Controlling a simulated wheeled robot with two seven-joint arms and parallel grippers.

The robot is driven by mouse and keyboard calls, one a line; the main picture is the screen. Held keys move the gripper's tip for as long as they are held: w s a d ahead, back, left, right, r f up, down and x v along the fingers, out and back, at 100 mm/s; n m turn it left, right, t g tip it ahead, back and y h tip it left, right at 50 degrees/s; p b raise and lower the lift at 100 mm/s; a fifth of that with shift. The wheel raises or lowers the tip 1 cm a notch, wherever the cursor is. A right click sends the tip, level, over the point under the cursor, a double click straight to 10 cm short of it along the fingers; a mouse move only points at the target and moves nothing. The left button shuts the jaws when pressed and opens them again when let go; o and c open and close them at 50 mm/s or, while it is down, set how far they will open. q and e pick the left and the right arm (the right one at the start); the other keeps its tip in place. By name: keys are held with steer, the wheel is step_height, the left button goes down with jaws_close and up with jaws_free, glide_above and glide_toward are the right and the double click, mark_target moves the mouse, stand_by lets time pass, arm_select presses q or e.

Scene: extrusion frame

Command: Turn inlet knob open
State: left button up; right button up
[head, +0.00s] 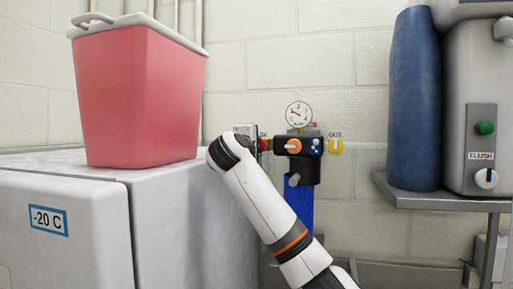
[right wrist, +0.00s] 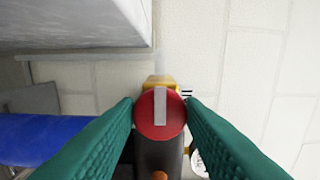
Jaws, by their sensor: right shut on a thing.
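The inlet knob (right wrist: 160,114) is a round red knob with a pale grey bar across its face, and in the right wrist view the bar runs up and down the picture. My right gripper (right wrist: 160,106) is shut on it, with one green finger on each side. In the head view a small part of the red knob (head: 263,145) shows left of the dark regulator body (head: 300,170); my right arm and wrist hide most of the gripper. My left gripper is in neither view.
The regulator has an orange knob (head: 293,146), a gauge (head: 299,114) and a yellow OUT fitting (head: 335,146). A freezer marked -20 C (head: 90,235) with a red bin (head: 138,95) stands left. A shelf (head: 450,198) with a blue cylinder (head: 414,100) is right.

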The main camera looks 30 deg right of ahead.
steer(key=o, duration=0.8)
steer(key=shift+a+f, duration=0.1)
steer(key=shift+c, duration=0.2)
steer(key=shift+o, duration=1)
steer(key=shift+a, duration=0.15)
steer(key=b+v, duration=0.7)
steer(key=v, duration=0.5)
steer(key=shift+w, duration=0.15)
